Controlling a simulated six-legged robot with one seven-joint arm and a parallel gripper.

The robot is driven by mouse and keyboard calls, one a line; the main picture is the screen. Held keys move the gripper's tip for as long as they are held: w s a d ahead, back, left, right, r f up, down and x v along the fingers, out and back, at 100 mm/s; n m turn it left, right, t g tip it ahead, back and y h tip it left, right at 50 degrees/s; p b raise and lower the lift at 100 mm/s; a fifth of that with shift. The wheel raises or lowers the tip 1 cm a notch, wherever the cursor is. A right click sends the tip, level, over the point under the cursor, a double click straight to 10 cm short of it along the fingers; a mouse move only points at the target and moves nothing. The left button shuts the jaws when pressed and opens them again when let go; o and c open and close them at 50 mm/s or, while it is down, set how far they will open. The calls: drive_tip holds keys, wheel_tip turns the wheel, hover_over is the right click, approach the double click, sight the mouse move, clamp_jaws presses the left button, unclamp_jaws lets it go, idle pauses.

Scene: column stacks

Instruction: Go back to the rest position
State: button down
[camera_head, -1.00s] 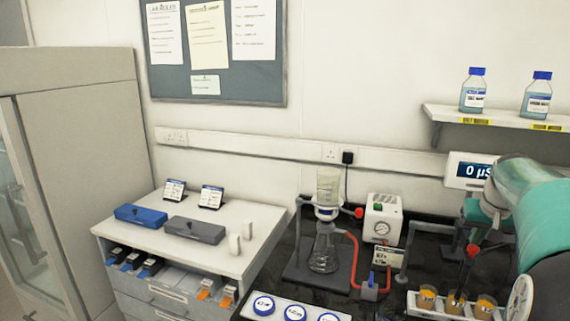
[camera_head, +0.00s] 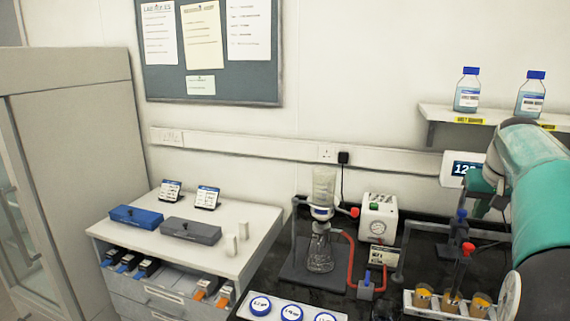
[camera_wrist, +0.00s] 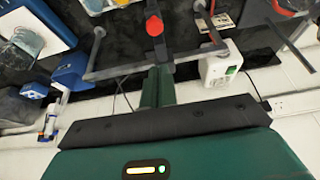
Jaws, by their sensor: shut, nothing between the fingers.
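My gripper (camera_wrist: 160,86) shows in the wrist view as narrow green fingers, shut and empty, in front of the dark strip across my wrist. They point toward a red-knobbed tap (camera_wrist: 154,26) and a grey pipe (camera_wrist: 105,72) over the black bench. I cannot tell the exact gap to them.
The black bench carries a filter flask (camera_head: 322,250), a pump box (camera_head: 379,218), a red-knobbed tap (camera_head: 467,251) and a rack of amber-filled cups (camera_head: 435,306). A shelf (camera_head: 500,118) holds two blue-capped bottles. A white cabinet (camera_head: 262,222) stands left.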

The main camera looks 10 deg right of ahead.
drive_tip(key=shift+a+r, duration=0.1)
drive_tip(key=shift+r, duration=0.05)
drive_tip(key=s+a+n, duration=0.3)
drive_tip(key=a, duration=1.9)
drive_tip(key=s+a+f+n+y, duration=0.1)
drive_tip(key=s+a+f, duration=0.5)
drive_tip(key=s+a, duration=0.1)
drive_tip(key=s+a+f+n+t+y, duration=0.1)
drive_tip(key=s+a+f, duration=0.5)
drive_tip(key=s+a, duration=0.2)
drive_tip(key=shift+s+a+f+n+t, duration=0.15)
drive_tip(key=shift+a+f+n+t, duration=0.2)
drive_tip(key=shift+a, duration=0.9)
drive_tip(key=shift+d+r, duration=0.1)
drive_tip(key=shift+d, duration=0.05)
